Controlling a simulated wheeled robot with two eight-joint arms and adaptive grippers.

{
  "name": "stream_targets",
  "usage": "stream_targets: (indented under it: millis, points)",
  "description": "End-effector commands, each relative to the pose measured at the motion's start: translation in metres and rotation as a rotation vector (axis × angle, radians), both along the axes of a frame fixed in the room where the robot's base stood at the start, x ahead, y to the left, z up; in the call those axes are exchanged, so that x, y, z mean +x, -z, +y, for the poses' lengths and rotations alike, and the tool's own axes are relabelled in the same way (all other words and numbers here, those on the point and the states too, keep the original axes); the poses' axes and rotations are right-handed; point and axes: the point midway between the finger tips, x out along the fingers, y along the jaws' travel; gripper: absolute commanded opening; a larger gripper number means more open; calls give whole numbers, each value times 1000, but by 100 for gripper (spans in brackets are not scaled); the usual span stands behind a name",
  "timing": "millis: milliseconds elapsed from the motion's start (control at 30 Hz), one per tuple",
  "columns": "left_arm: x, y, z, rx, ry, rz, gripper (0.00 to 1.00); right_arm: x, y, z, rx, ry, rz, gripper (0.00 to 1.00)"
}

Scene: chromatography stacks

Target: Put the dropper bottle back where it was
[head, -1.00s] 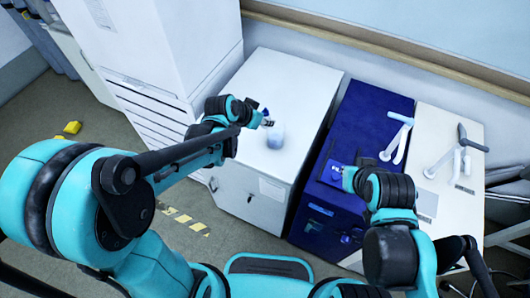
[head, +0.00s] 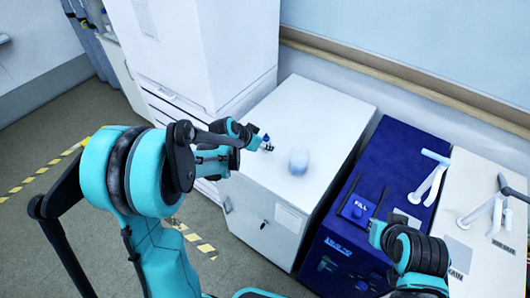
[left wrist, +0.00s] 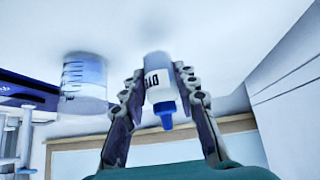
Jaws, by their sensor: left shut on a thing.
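The dropper bottle (left wrist: 158,80) is small and white with a blue cap and dark lettering. My left gripper (left wrist: 163,95) is shut on it, one finger on each side. In the head view the left gripper (head: 264,147) and the bottle's blue cap are over the white cabinet top (head: 325,115), left of a beaker (head: 299,160). I cannot tell whether the bottle's base touches the cabinet top. My right gripper (head: 375,228) is by the blue cabinet; I cannot make out its fingers clearly.
The beaker shows close beside the bottle in the left wrist view (left wrist: 84,80). Pale upright stands (head: 430,180) are at right. A tall white unit (head: 200,50) stands left. The rear cabinet top is clear.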

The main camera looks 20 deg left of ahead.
Motion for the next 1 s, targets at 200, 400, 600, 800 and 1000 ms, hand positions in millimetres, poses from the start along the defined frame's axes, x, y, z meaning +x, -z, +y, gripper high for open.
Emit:
stream_targets:
  millis: [200, 400, 600, 800, 1000]
  points:
    - [0, 34, -1, 0, 0, 0, 23, 0, 17, 0, 0, 0, 0, 0]
    - [0, 34, -1, 0, 0, 0, 23, 0, 15, 0, 0, 0, 0, 0]
    - [0, 39, -1, 0, 0, 0, 23, 0, 20, 0, 0, 0, 0, 0]
    - [0, 37, -1, 0, 0, 0, 50, 0, 18, 0, 0, 0, 0, 0]
    - [0, 36, -1, 0, 0, 0, 50, 0, 17, 0, 0, 0, 0, 0]
